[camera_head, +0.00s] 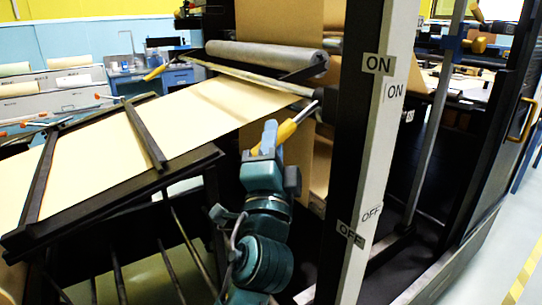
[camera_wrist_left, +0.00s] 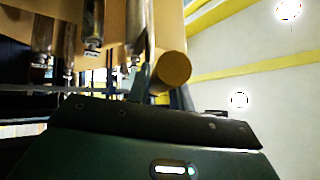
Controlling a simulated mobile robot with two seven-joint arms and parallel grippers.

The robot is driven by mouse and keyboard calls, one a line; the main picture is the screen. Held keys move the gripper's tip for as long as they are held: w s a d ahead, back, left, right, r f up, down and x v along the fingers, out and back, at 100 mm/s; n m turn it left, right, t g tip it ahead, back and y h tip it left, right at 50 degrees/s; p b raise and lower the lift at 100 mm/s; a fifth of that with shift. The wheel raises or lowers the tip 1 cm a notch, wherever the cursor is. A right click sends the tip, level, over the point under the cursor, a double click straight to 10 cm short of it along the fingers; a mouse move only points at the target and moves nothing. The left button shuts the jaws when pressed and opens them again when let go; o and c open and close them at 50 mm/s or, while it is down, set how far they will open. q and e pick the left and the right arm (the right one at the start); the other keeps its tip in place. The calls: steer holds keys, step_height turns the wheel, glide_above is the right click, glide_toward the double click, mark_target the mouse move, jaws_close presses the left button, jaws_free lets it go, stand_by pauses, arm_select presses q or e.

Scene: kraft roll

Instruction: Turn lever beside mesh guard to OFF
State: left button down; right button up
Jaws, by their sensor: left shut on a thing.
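A lever with a yellow handle (camera_head: 287,130) and a short metal rod slopes down and left from beside the dark post in the head view. My left gripper (camera_head: 268,140) is shut on this handle near its lower end. ON labels (camera_head: 378,64) are high on the post and OFF labels (camera_head: 350,235) are low; the handle lies at a height between them. In the left wrist view, the gripper body fills the bottom, and an ochre round end (camera_wrist_left: 173,68) shows just beyond it; I cannot tell whether it is the handle. I cannot make out a mesh guard.
A grey roller (camera_head: 265,57) and a sloping paper web (camera_head: 150,135) on a dark frame lie left of the post. Another yellow-handled lever (camera_head: 155,73) is at upper left. Dark rods stand below the web. Open floor (camera_head: 505,245) is at right.

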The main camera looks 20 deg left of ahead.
arm_select(q)
steer(key=c, duration=1.3)
jaws_free()
steer(key=shift+o, duration=0.2)
steer(key=shift+f, duration=0.1)
arm_select(e)
steer(key=shift+d, duration=0.1)
